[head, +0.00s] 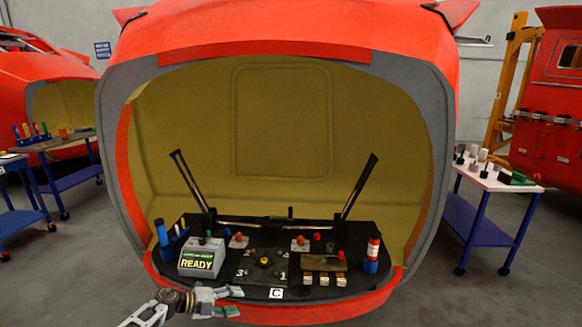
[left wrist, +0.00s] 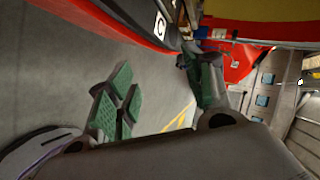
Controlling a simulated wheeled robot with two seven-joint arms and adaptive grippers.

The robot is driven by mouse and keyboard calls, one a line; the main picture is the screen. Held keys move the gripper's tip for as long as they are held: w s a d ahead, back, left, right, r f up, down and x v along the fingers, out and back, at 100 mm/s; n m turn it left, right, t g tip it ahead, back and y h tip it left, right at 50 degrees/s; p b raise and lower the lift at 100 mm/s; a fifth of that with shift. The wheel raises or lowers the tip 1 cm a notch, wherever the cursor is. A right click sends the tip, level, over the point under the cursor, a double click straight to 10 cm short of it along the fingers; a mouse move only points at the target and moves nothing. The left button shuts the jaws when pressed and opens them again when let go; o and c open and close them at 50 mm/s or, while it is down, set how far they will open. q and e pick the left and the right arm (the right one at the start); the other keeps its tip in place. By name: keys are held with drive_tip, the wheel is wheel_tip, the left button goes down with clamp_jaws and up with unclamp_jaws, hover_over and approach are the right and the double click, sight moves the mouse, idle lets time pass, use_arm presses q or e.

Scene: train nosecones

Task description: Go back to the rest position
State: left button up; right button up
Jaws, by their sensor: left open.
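My left gripper (head: 236,301) is low in the head view, just in front of the lower red rim of the nosecone (head: 245,38). Its fingers are apart and nothing is between them. In the left wrist view its green-padded fingers (left wrist: 160,85) are spread, with grey floor behind the gap. The black console (head: 225,283) inside the nosecone lies beyond the gripper. A grey box with a READY display (head: 200,259) stands on its left part. My right gripper is in neither view.
The console also carries blue holders, a red-and-white stack (head: 373,250), red knobs and a brown block (head: 322,263). Two black bars rise behind. A blue cart (head: 480,221) stands right and another (head: 70,180) left. Grey floor is clear between the nosecone and carts.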

use_arm(q)
drive_tip(key=s+a+f+n+t+y, duration=0.1)
drive_tip(key=s+a+f+n+y, duration=0.25)
drive_tip(key=s+f+n, duration=0.45)
drive_tip(key=s+a+f+n+t+y+p, duration=0.1)
drive_tip(key=s+a+f+n+t+y, duration=0.25)
drive_tip(key=f, duration=0.85)
drive_tip(key=s+a+f+n+g+y, duration=0.15)
drive_tip(key=s+a+f+n, duration=0.4)
drive_tip(key=f, duration=0.55)
drive_tip(key=s+f+n+g+y, duration=0.1)
drive_tip(key=s+f, duration=0.4)
drive_tip(key=s, duration=0.8)
drive_tip(key=s+f+n+g+y, duration=0.1)
drive_tip(key=s+f+n+g, duration=0.3)
drive_tip(key=s, duration=1)
drive_tip(key=s+f+n+g+y+p, duration=0.1)
drive_tip(key=s+f, duration=0.4)
drive_tip(key=s, duration=0.9)
drive_tip(key=shift+f+n+g+y, duration=0.35)
drive_tip(key=shift+n+g+y, duration=0.3)
drive_tip(key=shift+n, duration=0.35)
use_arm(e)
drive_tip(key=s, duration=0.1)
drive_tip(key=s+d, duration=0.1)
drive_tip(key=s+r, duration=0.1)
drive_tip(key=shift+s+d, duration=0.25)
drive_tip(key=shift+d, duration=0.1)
